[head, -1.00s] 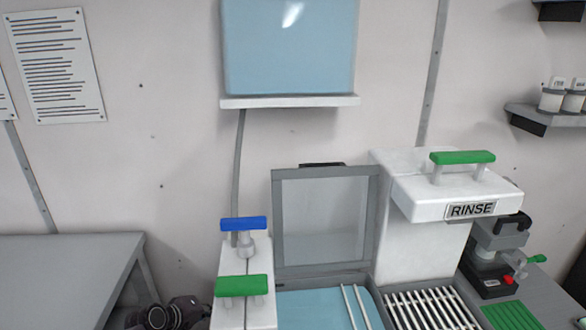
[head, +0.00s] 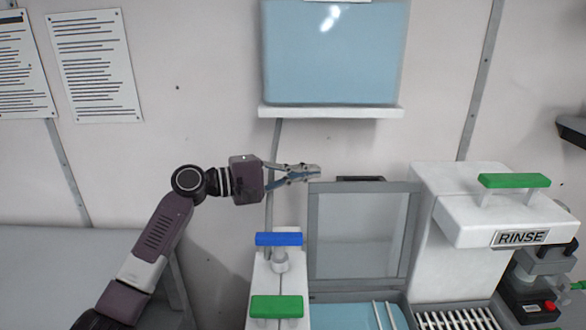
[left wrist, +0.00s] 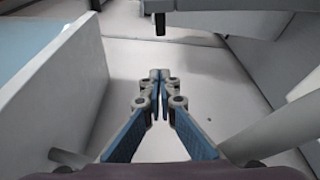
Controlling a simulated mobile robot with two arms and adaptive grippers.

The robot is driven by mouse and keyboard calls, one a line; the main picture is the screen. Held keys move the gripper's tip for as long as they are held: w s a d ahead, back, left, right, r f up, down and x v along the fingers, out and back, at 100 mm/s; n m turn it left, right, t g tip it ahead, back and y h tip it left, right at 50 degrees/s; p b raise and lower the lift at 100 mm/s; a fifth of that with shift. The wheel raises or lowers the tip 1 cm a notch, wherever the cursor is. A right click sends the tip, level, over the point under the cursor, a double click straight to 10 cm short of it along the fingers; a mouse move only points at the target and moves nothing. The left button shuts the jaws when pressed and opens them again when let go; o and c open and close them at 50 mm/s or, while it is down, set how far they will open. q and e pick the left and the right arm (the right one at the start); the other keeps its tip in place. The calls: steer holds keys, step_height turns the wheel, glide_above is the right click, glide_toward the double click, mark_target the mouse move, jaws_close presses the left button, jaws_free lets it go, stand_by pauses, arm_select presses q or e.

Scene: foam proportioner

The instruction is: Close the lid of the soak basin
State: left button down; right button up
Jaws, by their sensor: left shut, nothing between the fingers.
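The soak basin's lid (head: 362,236) stands upright and open in the head view, a grey frame around a clear pane. A dark handle (head: 361,179) shows at its top edge. The basin (head: 345,318) lies below it, with blue inside and pale rods across it; its front is cut off by the frame. My left gripper (head: 316,172) is shut and empty, level with the lid's top and just left of its upper left corner. Whether it touches the lid I cannot tell. It also shows shut in the left wrist view (left wrist: 159,76). My right gripper is not in view.
A blue handle (head: 279,239) and a green handle (head: 276,307) stand left of the basin. A white RINSE unit (head: 505,212) with a green handle stands right. A blue tank (head: 335,50) on a shelf hangs above. A grey table (head: 60,275) is at left.

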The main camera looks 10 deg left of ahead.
arm_select(q)
steer(key=shift+s+d+r+p, duration=0.1)
steer(key=shift+s+d+p, duration=0.2)
steer(key=shift+d+p, duration=0.3)
steer(key=shift+s+d+p, duration=0.3)
steer(key=shift+d+p, duration=0.2)
steer(key=shift+d, duration=0.25)
steer(key=shift+s+d+r+p, duration=0.1)
steer(key=shift+s+d+p, duration=0.2)
steer(key=shift+d+p, duration=0.3)
